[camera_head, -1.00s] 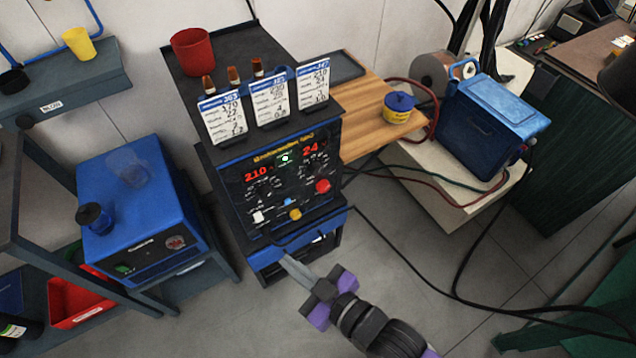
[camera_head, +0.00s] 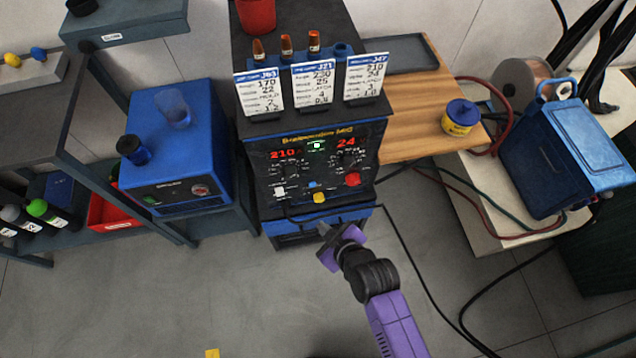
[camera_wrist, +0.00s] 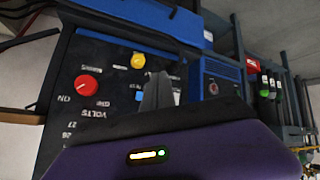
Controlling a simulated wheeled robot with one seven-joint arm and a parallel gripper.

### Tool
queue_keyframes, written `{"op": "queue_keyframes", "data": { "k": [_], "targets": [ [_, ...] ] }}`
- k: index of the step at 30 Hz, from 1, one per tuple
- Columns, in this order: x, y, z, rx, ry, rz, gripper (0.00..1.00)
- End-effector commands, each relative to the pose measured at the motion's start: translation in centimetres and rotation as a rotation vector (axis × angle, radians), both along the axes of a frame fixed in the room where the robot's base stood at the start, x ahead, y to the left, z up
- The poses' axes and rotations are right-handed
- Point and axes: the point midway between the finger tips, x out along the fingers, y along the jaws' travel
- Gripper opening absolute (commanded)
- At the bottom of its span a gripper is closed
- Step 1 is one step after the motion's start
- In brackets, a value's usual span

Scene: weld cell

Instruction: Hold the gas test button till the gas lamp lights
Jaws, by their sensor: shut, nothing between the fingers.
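The welder's dark front panel (camera_head: 262,165) carries red digits, a white switch (camera_head: 280,191), a yellow button (camera_head: 319,198), a small blue part (camera_head: 312,184) and a red knob (camera_head: 352,179). A small green-white light (camera_head: 317,145) glows near its top. I cannot read which control is the gas test button or which light is the gas lamp. My gripper (camera_head: 325,229) is shut and empty, in front of the panel's lower edge. In the wrist view, the fingers (camera_wrist: 157,88) stand near the yellow button (camera_wrist: 138,60) and partly cover the blue part (camera_wrist: 141,97); contact cannot be told.
Cards (camera_head: 260,92) stand on the welder's top edge. A blue unit (camera_head: 170,130) stands to the left, a wooden top (camera_head: 420,85) to the right. Cables cross the floor at right.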

Motion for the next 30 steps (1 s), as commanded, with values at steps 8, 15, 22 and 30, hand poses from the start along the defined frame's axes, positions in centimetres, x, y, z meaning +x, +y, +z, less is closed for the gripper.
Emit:
{"op": "queue_keyframes", "data": {
  "k": [8,15,22,30],
  "targets": [
    [0.1,0.0,0.0,0.001,-0.002,-0.002,0.0],
    [2.0,0.5,-0.2,0.002,-0.003,-0.002,0.0],
    [5.0,1.4,-0.2,0.001,-0.004,-0.003,0.0],
    [7.7,2.2,-0.1,0.001,-0.002,-0.002,0.0]
  ]
}}
